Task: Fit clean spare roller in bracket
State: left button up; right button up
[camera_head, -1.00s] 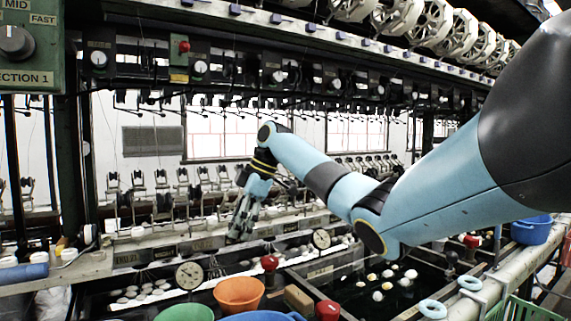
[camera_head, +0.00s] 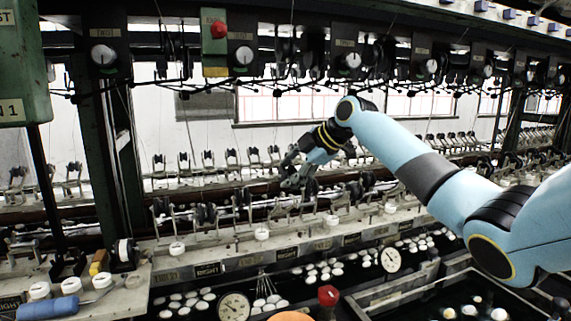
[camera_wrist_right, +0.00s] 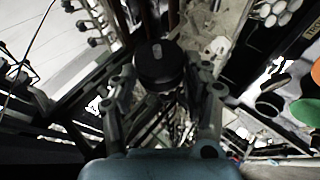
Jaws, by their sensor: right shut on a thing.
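My right gripper (camera_head: 292,176) is by the row of small upright brackets (camera_head: 208,160) at the back of the reeling frame. In the right wrist view the right gripper (camera_wrist_right: 164,82) has a dark round roller (camera_wrist_right: 158,64) with a pale centre between its fingers. The roller's far side is hidden, and I cannot tell which bracket it faces or whether it touches one. Another black roller with a white face (camera_head: 123,252) stands on the left end of the ledge. My left gripper is not in view.
A yellow block (camera_head: 98,263) and a blue-handled tool (camera_head: 48,308) lie on the ledge at left. Dial gauges (camera_head: 234,307) and a red knob (camera_head: 328,295) stand in front. Dark basins with white cocoons (camera_head: 186,300) lie below. Hanging hooks and wires run above the brackets.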

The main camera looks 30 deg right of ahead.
jog(key=shift+s+a+f+b, duration=0.1)
jog(key=shift+s+f+b, duration=0.05)
jog(key=shift+f+b, duration=0.35)
jog(key=shift+f, duration=0.45)
jog(key=shift+f+b, duration=0.4)
jog(key=shift+b, duration=0.15)
jog(key=shift+f+b, duration=0.65)
jog(key=shift+f, duration=0.25)
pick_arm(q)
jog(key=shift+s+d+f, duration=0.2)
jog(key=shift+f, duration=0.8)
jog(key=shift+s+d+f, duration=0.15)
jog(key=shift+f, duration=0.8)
pick_arm(e)
jog(key=shift+f, duration=0.25)
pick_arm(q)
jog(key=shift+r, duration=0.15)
pick_arm(e)
jog(key=shift+f, duration=0.25)
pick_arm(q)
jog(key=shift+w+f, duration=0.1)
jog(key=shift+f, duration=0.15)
pick_arm(e)
jog(key=shift+f, duration=0.35)
